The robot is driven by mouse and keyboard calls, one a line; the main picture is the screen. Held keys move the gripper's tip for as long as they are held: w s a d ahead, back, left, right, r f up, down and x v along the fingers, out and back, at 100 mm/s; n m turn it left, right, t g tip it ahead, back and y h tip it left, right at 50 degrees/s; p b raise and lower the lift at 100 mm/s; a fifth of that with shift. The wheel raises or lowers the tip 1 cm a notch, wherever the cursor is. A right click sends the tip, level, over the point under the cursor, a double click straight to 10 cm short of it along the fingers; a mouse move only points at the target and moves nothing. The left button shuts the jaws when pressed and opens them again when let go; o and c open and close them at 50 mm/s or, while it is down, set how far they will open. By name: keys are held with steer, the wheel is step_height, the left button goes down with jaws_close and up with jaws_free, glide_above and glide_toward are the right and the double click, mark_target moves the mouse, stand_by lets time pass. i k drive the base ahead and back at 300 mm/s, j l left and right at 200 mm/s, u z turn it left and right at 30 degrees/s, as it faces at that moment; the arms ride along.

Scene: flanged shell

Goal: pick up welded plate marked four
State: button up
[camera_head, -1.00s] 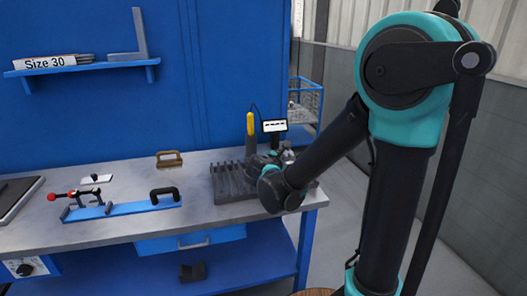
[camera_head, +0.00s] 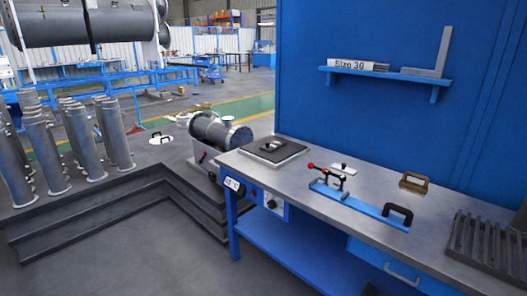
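I cannot make out a plate marked four, and no such mark is readable. A small white plate with a dark knob (camera_head: 342,169) lies on the workbench (camera_head: 330,215), behind a blue bar fixture (camera_head: 355,206) with red-tipped clamp levers and a black handle. A dark flat plate with a small piece on it (camera_head: 272,151) lies at the bench's left end. A grey slotted rack (camera_head: 482,245) stands at the right, cut off by the picture edge. My gripper is not clearly in view; a dark shape at the right edge may be part of my arm.
A bronze handle-shaped piece (camera_head: 413,182) lies on the bench. A blue panel with a shelf (camera_head: 382,76) stands behind. At left, several upright flanged cylinders (camera_head: 112,135) stand on a stepped platform (camera_head: 130,195), beside a lying cylinder (camera_head: 220,131). The floor in front is clear.

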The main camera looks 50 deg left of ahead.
mark_target(272, 146)
steer(key=j+u, duration=0.15)
steer(key=u, duration=0.25)
steer(key=j+u, duration=0.1)
steer(key=u, duration=0.3)
steer(key=j+u, duration=0.15)
steer(key=u, duration=0.3)
steer(key=i+j+u, duration=0.1)
steer(key=u, duration=0.3)
steer(key=i+j, duration=0.1)
steer(key=u, duration=0.05)
